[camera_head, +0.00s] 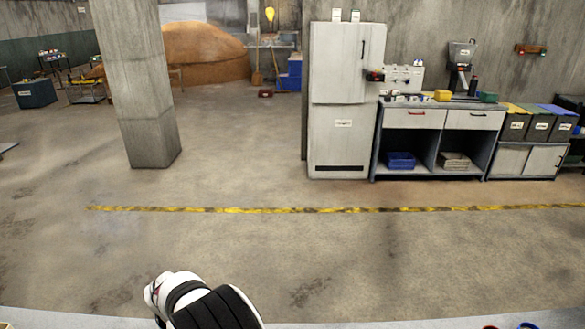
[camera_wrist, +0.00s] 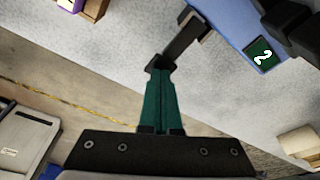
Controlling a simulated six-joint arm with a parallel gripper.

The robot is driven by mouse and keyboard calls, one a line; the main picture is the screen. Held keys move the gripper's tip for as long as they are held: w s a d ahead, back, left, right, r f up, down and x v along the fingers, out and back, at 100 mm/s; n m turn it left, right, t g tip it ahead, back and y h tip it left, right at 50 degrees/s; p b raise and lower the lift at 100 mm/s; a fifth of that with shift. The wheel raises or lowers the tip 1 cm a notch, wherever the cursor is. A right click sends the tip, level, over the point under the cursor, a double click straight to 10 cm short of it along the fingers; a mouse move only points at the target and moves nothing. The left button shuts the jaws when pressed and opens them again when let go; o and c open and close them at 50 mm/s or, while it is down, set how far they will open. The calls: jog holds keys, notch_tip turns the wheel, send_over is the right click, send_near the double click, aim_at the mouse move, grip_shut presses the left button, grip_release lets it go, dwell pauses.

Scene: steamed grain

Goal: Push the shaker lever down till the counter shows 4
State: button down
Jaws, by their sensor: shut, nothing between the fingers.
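In the wrist view, the blue shaker body (camera_wrist: 228,18) reaches in from the upper right. Its dark green counter (camera_wrist: 262,54) shows a white 2, turned on its side. A dark bar, which looks like the lever (camera_wrist: 185,40), slants from the blue body down to a dark end piece. My gripper (camera_wrist: 161,75) has its green fingers shut together and empty. Their tips overlap the lever's end in the picture; I cannot tell whether they touch it. In the head view the shaker and my gripper are out of sight, and only part of my arm shows at the bottom.
In the wrist view, a wooden box (camera_wrist: 92,10) stands at the upper left and a pale box (camera_wrist: 300,142) at the right edge. Dark parts (camera_wrist: 285,22) stand beside the counter. Pale tabletop lies around the lever. The head view shows open floor, a pillar (camera_head: 140,90) and cabinets beyond.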

jog(key=shift+f, duration=0.4)
jog(key=shift+w+a+v, duration=0.1)
jog(key=shift+w+v, duration=0.05)
jog(key=shift+v, duration=0.85)
jog(key=shift+w+a+v, duration=0.1)
jog(key=shift+w+v, duration=0.1)
jog(key=shift+v, duration=0.8)
jog(key=shift+w+a+v, duration=0.1)
jog(key=shift+w+v, duration=0.05)
jog(key=shift+v, duration=0.85)
jog(key=shift+s+x, duration=0.15)
jog(key=shift+x, duration=0.6)
jog(key=shift+s+x, duration=0.1)
jog(key=shift+x, duration=0.65)
jog(key=shift+d+f, duration=0.1)
jog(key=shift+d, duration=0.05)
jog(key=shift+s+x, duration=0.1)
jog(key=shift+x, duration=0.55)
jog(key=shift+s+x, duration=0.15)
jog(key=shift+x, duration=0.55)
jog(key=v, duration=0.3)
jog(key=w+v, duration=0.1)
jog(key=v, duration=0.1)
jog(key=shift+r, duration=0.4)
jog(key=shift+s+r, duration=0.1)
jog(key=shift+r, duration=0.05)
